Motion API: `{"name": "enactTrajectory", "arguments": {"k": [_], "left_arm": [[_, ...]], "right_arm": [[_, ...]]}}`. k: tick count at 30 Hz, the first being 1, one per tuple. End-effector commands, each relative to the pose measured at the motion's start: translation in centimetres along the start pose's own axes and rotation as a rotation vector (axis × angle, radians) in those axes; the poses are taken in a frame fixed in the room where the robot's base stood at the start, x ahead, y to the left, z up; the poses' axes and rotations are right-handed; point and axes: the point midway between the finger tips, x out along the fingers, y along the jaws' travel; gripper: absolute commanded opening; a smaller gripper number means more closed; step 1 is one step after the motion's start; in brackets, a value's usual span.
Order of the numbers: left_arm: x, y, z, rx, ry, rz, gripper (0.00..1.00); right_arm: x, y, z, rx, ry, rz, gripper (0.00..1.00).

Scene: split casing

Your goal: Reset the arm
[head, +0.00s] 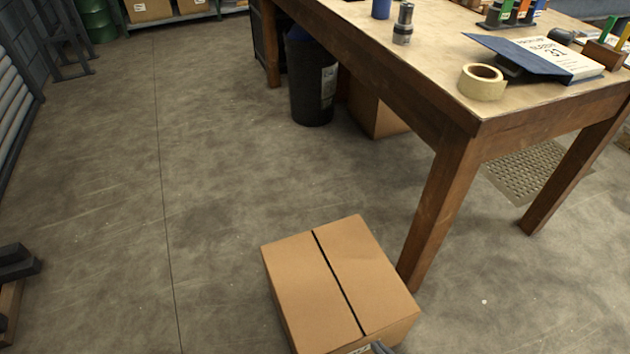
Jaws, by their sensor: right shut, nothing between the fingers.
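My right gripper (382,347) shows only as a small grey tip at the bottom edge of the head view. It is in front of the near side of a closed cardboard box (338,280). The tip is shut and nothing shows in it; I cannot tell whether it touches the box. The rest of the right arm is out of frame. The box sits on the floor with a dark seam across its top. My left gripper is not in view.
A wooden table (462,125) stands right of the box, its near leg close to the box. A black bin (310,85) stands behind. The floor (120,190) left of the box is clear.

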Motion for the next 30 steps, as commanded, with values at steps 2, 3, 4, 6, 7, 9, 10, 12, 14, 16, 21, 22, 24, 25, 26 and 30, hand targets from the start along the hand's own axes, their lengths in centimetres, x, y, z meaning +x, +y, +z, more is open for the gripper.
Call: {"name": "enactTrajectory", "arguments": {"k": [2, 3, 4, 6, 7, 9, 10, 12, 14, 16, 21, 22, 24, 25, 26, 30], "left_arm": [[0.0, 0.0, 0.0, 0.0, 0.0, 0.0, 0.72], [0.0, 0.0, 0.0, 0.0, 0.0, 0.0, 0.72], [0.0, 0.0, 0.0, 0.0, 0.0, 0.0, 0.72], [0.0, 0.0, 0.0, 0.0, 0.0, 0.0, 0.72], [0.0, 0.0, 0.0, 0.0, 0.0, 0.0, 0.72], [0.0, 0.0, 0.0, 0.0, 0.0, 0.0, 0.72], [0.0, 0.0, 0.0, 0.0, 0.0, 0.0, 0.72], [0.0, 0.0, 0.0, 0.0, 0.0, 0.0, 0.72], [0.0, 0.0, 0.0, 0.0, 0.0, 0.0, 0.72], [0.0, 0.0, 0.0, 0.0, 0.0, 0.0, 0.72], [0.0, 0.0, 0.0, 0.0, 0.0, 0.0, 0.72], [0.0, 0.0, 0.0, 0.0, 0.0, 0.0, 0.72], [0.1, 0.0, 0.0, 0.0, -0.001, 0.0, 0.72], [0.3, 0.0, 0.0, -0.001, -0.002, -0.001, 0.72], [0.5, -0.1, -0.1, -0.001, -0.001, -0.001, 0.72], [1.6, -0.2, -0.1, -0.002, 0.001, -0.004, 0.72]], "right_arm": [[-1.7, -0.2, 0.1, 0.007, -0.06, 0.01, 0.0], [-2.4, -0.2, 0.2, 0.008, -0.09, 0.015, 0.0], [-2.9, -0.2, 0.3, 0.009, -0.109, 0.017, 0.0], [-3.9, -0.2, 0.6, 0.011, -0.15, 0.023, 0.0], [-4.4, -0.3, 0.6, 0.012, -0.164, 0.024, 0.0], [-5.3, -0.3, 0.8, 0.014, -0.196, 0.028, 0.0], [-5.7, -0.3, 0.9, 0.015, -0.21, 0.029, 0.0], [-6.5, -0.3, 1.1, 0.017, -0.238, 0.032, 0.0], [-7.2, -0.3, 1.3, 0.018, -0.26, 0.035, 0.0], [-7.9, -0.3, 1.4, 0.02, -0.282, 0.036, 0.0], [-9.5, -0.4, 1.7, 0.025, -0.329, 0.04, 0.0], [-9.8, -0.5, 1.8, 0.025, -0.337, 0.04, 0.0], [-10.2, -0.4, 1.9, 0.026, -0.351, 0.042, 0.0], [-9.9, -0.4, 2.0, 0.026, -0.352, 0.042, 0.0], [-9.6, -0.3, 2.0, 0.026, -0.35, 0.043, 0.0], [-8.6, -0.2, 2.4, 0.026, -0.348, 0.045, 0.0]]}}
